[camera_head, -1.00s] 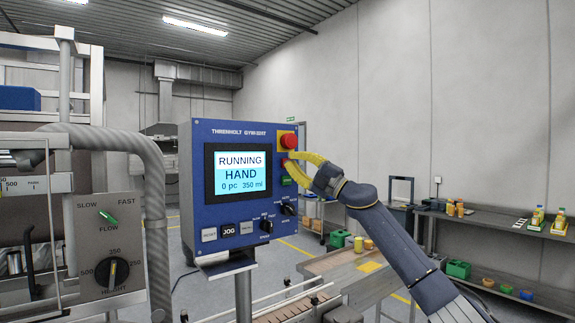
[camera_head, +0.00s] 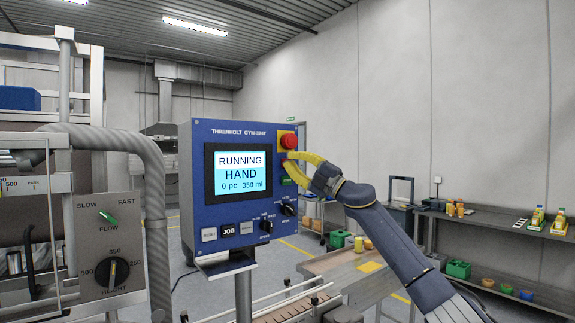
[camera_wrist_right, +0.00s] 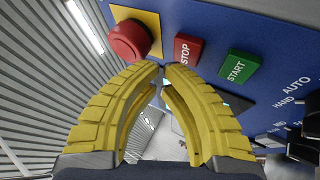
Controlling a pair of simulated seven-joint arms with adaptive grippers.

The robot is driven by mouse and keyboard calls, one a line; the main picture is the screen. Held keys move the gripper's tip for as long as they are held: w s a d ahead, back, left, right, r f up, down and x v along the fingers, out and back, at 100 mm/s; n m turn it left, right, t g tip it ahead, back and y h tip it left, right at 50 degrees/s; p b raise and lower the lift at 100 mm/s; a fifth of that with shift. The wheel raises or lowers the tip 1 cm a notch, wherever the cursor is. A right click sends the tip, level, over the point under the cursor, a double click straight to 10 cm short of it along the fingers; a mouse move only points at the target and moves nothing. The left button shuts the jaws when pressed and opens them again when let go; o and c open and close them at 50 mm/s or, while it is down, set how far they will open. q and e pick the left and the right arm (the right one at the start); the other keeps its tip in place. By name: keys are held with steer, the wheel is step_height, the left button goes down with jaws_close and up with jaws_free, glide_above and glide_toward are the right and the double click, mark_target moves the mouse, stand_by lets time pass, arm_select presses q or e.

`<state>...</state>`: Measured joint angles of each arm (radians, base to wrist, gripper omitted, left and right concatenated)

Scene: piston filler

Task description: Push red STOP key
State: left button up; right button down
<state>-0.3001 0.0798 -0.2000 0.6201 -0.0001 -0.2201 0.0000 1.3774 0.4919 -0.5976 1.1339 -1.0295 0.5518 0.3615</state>
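The red STOP key (camera_wrist_right: 187,49) is on the blue control panel (camera_head: 235,134), between the round red mushroom button (camera_wrist_right: 130,40) and the green START key (camera_wrist_right: 238,66). My right gripper (camera_wrist_right: 164,71) has its yellow curved fingers brought together at the tips, with nothing between them. In the wrist view the tips lie just beside the lower left of the STOP key; I cannot tell whether they touch it. In the head view the right gripper (camera_head: 290,157) is at the panel's right side and mostly hides the key. The screen (camera_head: 240,173) reads RUNNING, HAND. My left gripper is not in view.
The mushroom button sits close to the fingers, on a yellow plate. Black knobs (camera_head: 287,208) and a JOG key (camera_head: 229,230) are lower on the panel. A grey hose (camera_head: 155,210) and a dial box (camera_head: 110,245) stand at left. A shelf (camera_head: 500,226) is at far right.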

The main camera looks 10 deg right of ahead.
steer(key=shift+w+a, duration=0.35)
steer(key=shift+w, duration=0.4)
stand_by(1.7)
steer(key=shift+s+d, duration=0.1)
steer(key=shift+s, duration=0.05)
steer(key=shift+s+d, duration=0.25)
steer(key=shift+s, duration=0.35)
steer(key=shift+s+d, duration=0.3)
steer(key=shift+s, duration=0.5)
steer(key=shift+s+d, duration=0.35)
steer(key=shift+s, duration=0.4)
steer(key=shift+s+d, duration=0.3)
steer(key=shift+s, duration=0.5)
